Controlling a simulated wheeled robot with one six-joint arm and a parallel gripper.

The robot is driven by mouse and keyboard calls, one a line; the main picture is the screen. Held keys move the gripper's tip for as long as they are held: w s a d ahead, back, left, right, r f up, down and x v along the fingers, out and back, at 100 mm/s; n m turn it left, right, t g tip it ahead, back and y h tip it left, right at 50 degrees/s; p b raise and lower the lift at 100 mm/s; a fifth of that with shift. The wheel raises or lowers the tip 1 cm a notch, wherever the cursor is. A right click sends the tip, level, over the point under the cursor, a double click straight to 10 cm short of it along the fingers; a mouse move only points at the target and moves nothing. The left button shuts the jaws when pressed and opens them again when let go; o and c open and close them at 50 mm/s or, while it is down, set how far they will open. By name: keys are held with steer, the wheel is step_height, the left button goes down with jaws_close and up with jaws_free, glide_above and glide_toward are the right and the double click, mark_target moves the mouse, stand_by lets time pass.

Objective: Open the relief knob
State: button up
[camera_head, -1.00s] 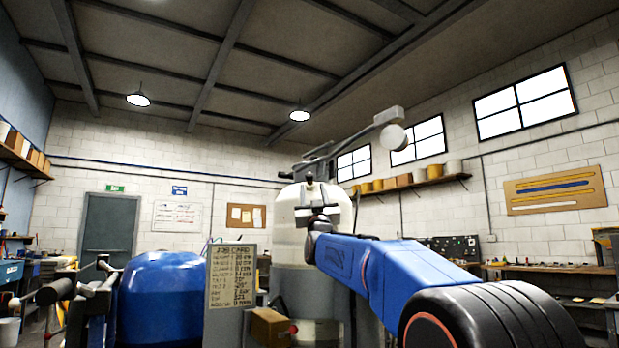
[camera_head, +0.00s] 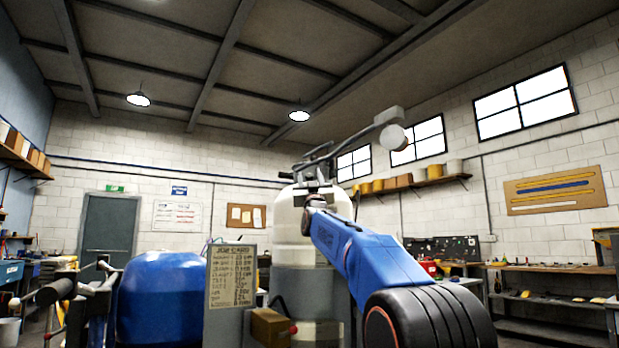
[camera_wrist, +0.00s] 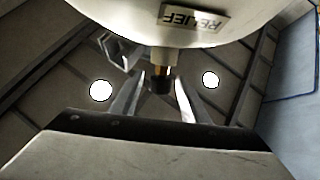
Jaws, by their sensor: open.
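In the wrist view, the relief knob (camera_wrist: 160,84) is a small black cap on a brass-coloured stem, beside the pale tank (camera_wrist: 205,38). A plate marked RELIEF (camera_wrist: 194,19), upside down in this view, is on the tank. My gripper (camera_wrist: 161,77) is open, with one finger on each side of the knob in the picture. I cannot tell whether either finger touches it. In the head view, the cream tank (camera_head: 287,225) stands beyond my arm, and my gripper (camera_head: 318,187) is at its upper part. My arm hides the knob there.
A grey hex-shaped fitting (camera_wrist: 118,50) sits close to the knob in the wrist view. In the head view, a job card (camera_head: 232,276), a blue tank (camera_head: 165,298) and a brown box (camera_head: 270,326) stand left of my arm. A bar with a pale ball (camera_head: 392,137) rises above the tank.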

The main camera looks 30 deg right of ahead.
steer(key=c, duration=1.1)
steer(key=shift+o, duration=0.2)
steer(key=shift+a+m+g+h, duration=0.1)
steer(key=shift+m+g+h, duration=0.9)
steer(key=shift+m+h, duration=0.95)
steer(key=m+g+h, duration=0.9)
steer(key=shift+w+m+g+h, duration=0.1)
steer(key=shift+m+g+h, duration=0.15)
steer(key=shift+m+g, duration=0.15)
steer(key=shift+m+g+h, duration=0.45)
steer(key=shift+m+g, duration=1)
steer(key=shift+g, duration=0.45)
steer(key=shift+m+g+h, duration=0.45)
steer(key=shift+m+g, duration=0.95)
steer(key=shift+g, duration=0.5)
steer(key=shift+s+m+g, duration=0.2)
steer(key=shift+m+g, duration=1.4)
steer(key=shift+g, duration=0.6)
steer(key=o, duration=1.1)
steer(key=shift+c, duration=0.2)
